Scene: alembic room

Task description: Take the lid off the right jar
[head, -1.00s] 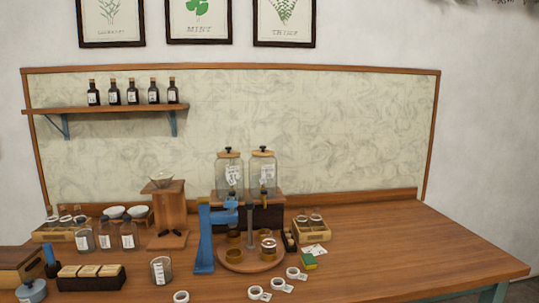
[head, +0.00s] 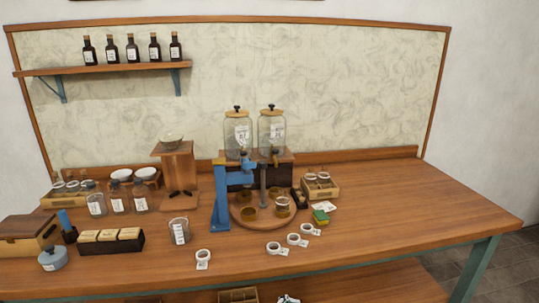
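Two clear glass jars with spigots stand side by side on a dark wooden stand at the back middle of the table in the head view. The right jar (head: 272,133) has a paper label and a flat wooden lid (head: 271,112) with a dark knob on top. The lid sits on the jar. The left jar (head: 239,136) carries a like lid (head: 237,114). The blue stand and post partly hide the dark wooden stand below. Neither of my grippers is in view.
In front of the jars stand a blue metal press (head: 221,195) and a round wooden turntable (head: 263,217) with small containers. White tape-like rings (head: 274,247) lie near the front edge. A glass beaker (head: 180,231) stands left. The table's right side (head: 420,205) is clear.

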